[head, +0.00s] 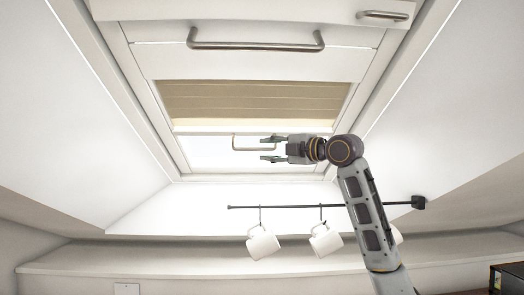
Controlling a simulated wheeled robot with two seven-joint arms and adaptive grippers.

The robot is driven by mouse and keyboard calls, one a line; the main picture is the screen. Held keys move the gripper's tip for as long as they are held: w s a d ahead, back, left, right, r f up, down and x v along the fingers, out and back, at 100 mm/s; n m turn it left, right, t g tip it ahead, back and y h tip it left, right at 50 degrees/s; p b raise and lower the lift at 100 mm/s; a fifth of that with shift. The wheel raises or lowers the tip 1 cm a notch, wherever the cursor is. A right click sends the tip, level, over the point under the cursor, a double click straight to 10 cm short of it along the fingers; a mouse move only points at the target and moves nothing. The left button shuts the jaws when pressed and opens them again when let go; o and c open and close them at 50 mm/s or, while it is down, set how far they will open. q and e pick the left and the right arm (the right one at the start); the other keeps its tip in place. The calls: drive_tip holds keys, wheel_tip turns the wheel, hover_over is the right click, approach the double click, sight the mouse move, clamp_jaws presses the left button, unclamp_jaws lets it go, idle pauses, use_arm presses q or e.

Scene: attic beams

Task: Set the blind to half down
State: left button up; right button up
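The blind (255,101) is a tan pleated sheet in the sloping roof window at the upper middle of the head view. It covers the upper part of the visible pane and ends in a pale bottom rail (220,129). Bare bright glass (204,153) shows below it. A thin bronze U-shaped handle (246,149) hangs below the rail. My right gripper (267,149) points left with its two fingers apart, one above and one below the handle's right end. I cannot tell whether they touch it. My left gripper is out of view.
A larger metal bar handle (255,46) is on the window frame above the blind. Below the window, a dark rail (290,206) carries white mugs (262,242), close to my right arm. Sloping white walls flank the window. A ledge (190,268) runs underneath.

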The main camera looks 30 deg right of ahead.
drive_tip(key=shift+v, duration=2.1)
drive_tip(key=shift+a, duration=0.1)
